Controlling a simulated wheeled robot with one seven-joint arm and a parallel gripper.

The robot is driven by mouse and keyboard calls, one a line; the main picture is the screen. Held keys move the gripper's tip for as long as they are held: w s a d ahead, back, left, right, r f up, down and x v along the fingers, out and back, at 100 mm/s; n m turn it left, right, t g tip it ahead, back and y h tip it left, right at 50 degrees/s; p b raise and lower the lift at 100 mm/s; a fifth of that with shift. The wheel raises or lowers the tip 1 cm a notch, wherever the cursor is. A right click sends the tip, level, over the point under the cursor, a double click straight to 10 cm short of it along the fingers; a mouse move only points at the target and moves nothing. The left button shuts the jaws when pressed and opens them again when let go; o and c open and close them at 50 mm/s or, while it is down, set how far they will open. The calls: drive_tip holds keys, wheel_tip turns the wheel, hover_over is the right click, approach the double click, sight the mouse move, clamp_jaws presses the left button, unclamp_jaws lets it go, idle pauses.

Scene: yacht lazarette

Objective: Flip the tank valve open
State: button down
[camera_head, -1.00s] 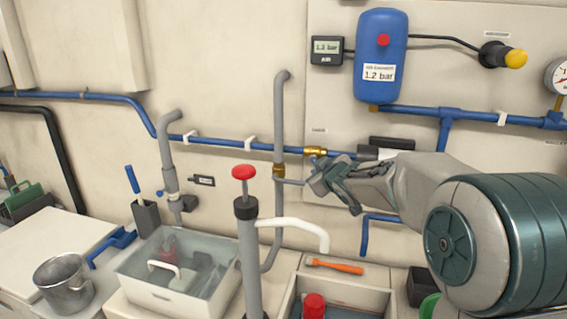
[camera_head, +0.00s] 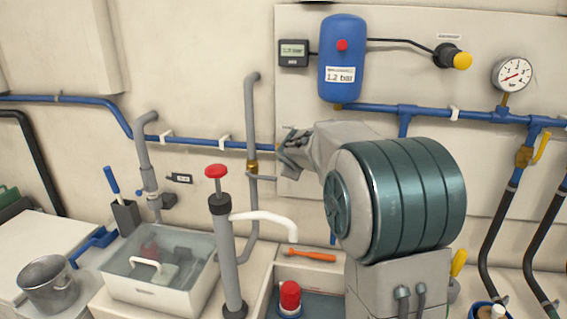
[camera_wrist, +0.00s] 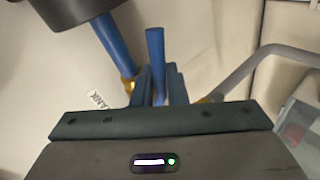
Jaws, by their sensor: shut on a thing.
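The tank valve is a brass fitting (camera_wrist: 130,86) on a blue pipe, and it shows in the wrist view beside a partly hidden label reading "TANK" (camera_wrist: 97,99). Its blue lever (camera_wrist: 154,50) stands between the fingers of my gripper (camera_wrist: 157,88). The gripper is shut on the lever. In the head view my gripper (camera_head: 291,146) is at the wall, at the right end of the lower blue pipe (camera_head: 195,140). There the gripper and arm hide most of the valve and its lever.
A grey standpipe (camera_head: 251,110) is just left of the gripper. Below stand a hand pump with a red knob (camera_head: 216,171) and a water-filled basin (camera_head: 190,283). A blue tank (camera_head: 342,65) with gauges hangs above. An orange-handled tool (camera_head: 312,255) lies below the arm.

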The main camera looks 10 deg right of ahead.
idle(0.5)
drive_tip(key=c, duration=1.5)
unclamp_jaws()
drive_tip(key=shift+c, duration=0.2)
drive_tip(key=shift+a, duration=0.15)
